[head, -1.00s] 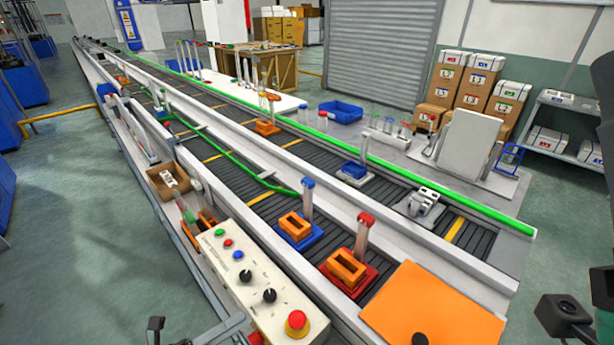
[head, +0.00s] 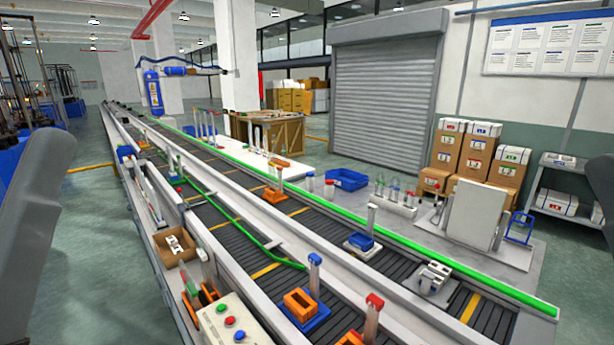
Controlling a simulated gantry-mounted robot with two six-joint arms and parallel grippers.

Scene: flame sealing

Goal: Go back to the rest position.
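Neither of my grippers shows in the head view. A grey part of my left arm stands at the left edge, and a small dark part of my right arm shows at the right edge. The conveyor line (head: 226,237) runs from the lower right to the far upper left. On it sit a blue fixture with an orange block (head: 300,304), another orange block (head: 350,338) cut off by the lower edge, and a blue holder (head: 361,241). Whether my grippers hold anything cannot be seen.
A control box (head: 235,325) with buttons stands at the front left, partly cut off. A cardboard box (head: 175,246) sits beside the line. A white panel (head: 473,211), a tube rack (head: 394,203) and a blue bin (head: 346,179) stand behind it. Open floor lies at left.

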